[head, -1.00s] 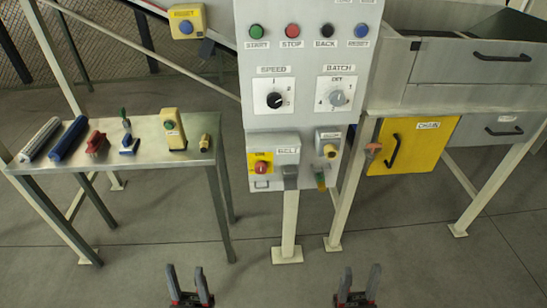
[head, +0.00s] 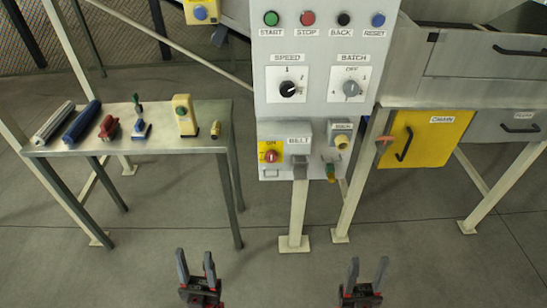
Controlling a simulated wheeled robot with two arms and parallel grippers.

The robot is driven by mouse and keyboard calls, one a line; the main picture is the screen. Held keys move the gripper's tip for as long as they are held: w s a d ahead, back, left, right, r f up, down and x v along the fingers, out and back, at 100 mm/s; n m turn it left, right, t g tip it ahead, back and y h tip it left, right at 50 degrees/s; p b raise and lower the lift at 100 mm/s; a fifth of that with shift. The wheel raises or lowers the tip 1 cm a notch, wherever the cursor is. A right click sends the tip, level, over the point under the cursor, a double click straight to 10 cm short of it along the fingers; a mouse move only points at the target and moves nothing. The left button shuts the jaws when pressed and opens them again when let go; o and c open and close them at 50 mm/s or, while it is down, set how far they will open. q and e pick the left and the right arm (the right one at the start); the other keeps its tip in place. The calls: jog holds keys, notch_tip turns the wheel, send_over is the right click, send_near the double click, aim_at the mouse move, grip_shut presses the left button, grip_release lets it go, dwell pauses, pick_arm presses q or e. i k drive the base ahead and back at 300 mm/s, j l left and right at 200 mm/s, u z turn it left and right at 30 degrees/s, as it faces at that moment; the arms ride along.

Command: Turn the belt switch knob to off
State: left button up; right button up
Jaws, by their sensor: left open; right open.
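The belt switch is a red knob (head: 271,156) on a yellow plate (head: 264,147), left of the BELT label, low on the grey control panel (head: 325,110). The plate's upper label appears to read ON; the knob's exact angle is too small to tell. My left gripper (head: 196,266) is open and empty, low in the view, below and left of the panel. My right gripper (head: 363,275) is open and empty, below and right of the panel. Both are well apart from the knob.
A metal side table (head: 190,145) with brushes and small tools stands left of the panel. A grey lever (head: 300,170) hangs beside the knob. A yellow CHAIN door (head: 425,138) is on the right. The floor before the panel is clear.

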aim_at(271, 156)
jog(key=i+l, duration=0.15)
jog(key=l, duration=0.25)
jog(key=i+l+u, duration=0.15)
jog(key=l, duration=0.25)
jog(key=i+l, duration=0.1)
jog(key=l, duration=0.3)
jog(key=i+j+u, duration=0.05)
